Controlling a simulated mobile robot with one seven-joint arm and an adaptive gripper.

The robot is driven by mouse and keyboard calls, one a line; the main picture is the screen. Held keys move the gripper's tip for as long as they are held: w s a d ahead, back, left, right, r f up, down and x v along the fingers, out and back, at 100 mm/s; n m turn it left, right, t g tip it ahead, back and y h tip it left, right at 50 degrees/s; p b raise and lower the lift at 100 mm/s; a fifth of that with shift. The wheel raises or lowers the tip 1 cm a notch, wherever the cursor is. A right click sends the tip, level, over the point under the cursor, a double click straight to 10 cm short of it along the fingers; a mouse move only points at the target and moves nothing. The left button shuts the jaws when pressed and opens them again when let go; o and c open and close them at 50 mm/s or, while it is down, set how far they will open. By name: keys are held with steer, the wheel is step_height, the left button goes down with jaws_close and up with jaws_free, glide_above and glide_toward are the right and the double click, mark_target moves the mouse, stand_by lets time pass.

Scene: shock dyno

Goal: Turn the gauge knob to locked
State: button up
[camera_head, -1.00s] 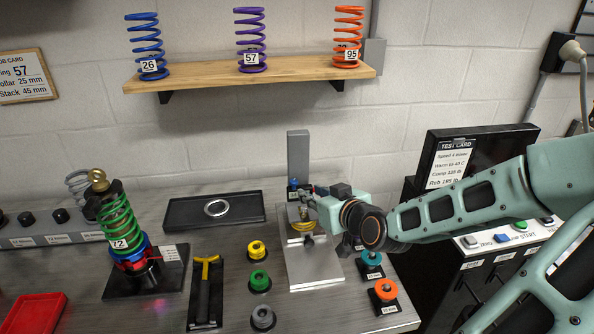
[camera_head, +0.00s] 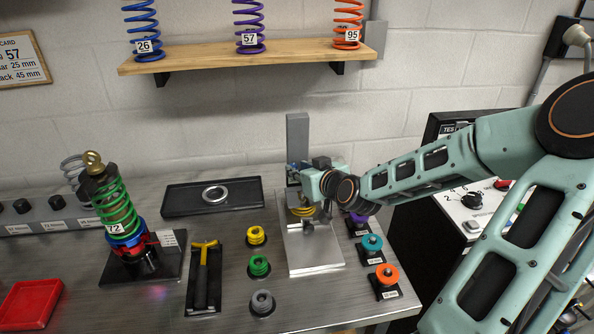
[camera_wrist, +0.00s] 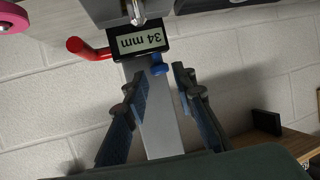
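The height gauge stands at the back of the bench, with a grey column (camera_head: 298,135) and a flat metal base (camera_head: 315,247). In the wrist view its black readout (camera_wrist: 140,43) shows "34 mm", upside down. A small blue knob (camera_wrist: 160,68) sits beside the readout on the column, and a red lever (camera_wrist: 85,48) sticks out on the other side. My gripper (camera_wrist: 160,78) is open, its two fingers apart on either side of the column with the tips close to the blue knob. I cannot tell whether they touch it. In the head view my gripper (camera_head: 305,183) covers part of the gauge.
Yellow rings (camera_head: 302,211) sit on the gauge below my gripper. Teal (camera_head: 371,243) and orange (camera_head: 387,273) pieces stand to its right, yellow (camera_head: 256,235) and green (camera_head: 259,265) ones to its left. A black tray (camera_head: 175,200) and a shock absorber (camera_head: 117,213) are farther left.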

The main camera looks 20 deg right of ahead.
steer(key=shift+x, duration=0.85)
jaws_close()
steer(key=shift+a+m+h+b, duration=0.2)
steer(key=shift+m+h+b, duration=0.35)
steer(key=shift+b, duration=0.2)
steer(key=shift+a+f+m+h+b, duration=0.1)
steer(key=shift+a+m+h+b, duration=0.15)
steer(key=shift+m+h+b, duration=0.75)
steer(key=m+h+b, duration=0.2)
steer(key=b, duration=0.1)
steer(key=shift+w+a+g+h, duration=0.1)
steer(key=shift+a+g+h, duration=0.15)
steer(key=shift+g+h, duration=0.15)
steer(key=shift+w+a+r+m+g+h+p, duration=0.1)
steer(key=shift+m+g+h+p, duration=0.2)
steer(key=shift+m+h, duration=0.3)
steer(key=shift+a+r+m+g+h+p, duration=0.1)
steer(key=shift+r+m+g+h+p, duration=0.1)
steer(key=shift+m+g+h, duration=0.3)
steer(key=shift+f+m+h, duration=0.1)
steer(key=shift+m+h, duration=0.15)
steer(key=shift+f+m+g+h+p, duration=0.1)
steer(key=shift+m+g+h+p, duration=0.3)
steer(key=shift+m+h+p, duration=0.25)
